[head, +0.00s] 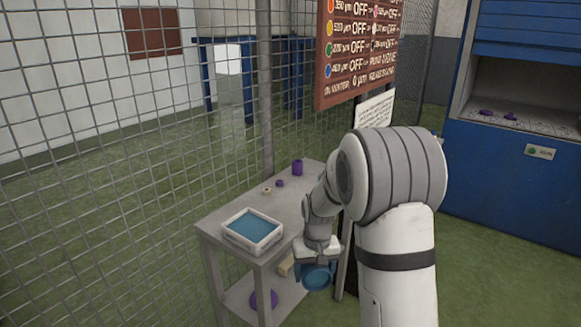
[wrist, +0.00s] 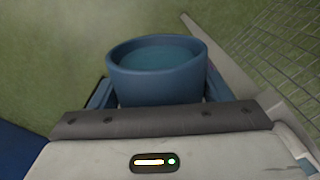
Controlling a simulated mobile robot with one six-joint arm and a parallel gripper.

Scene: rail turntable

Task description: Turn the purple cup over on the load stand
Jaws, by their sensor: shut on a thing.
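A purple cup (head: 297,167) stands at the far end of the grey stand (head: 215,222); which way up it is I cannot tell. My gripper (head: 317,268) is beyond the stand's right front edge, well apart from the purple cup. It is shut on a blue cup (head: 317,279), not a purple one. In the wrist view the blue cup (wrist: 157,85) sits between the two fingers, its round mouth showing and its inside teal. I cannot tell which surface is the load stand.
A white tray with a blue inside (head: 252,231) sits at the stand's near end. A small purple piece (head: 279,183) and a beige ring (head: 267,190) lie behind it. A purple dish (head: 263,299) is on the lower shelf. Wire mesh (head: 100,150) runs along the left.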

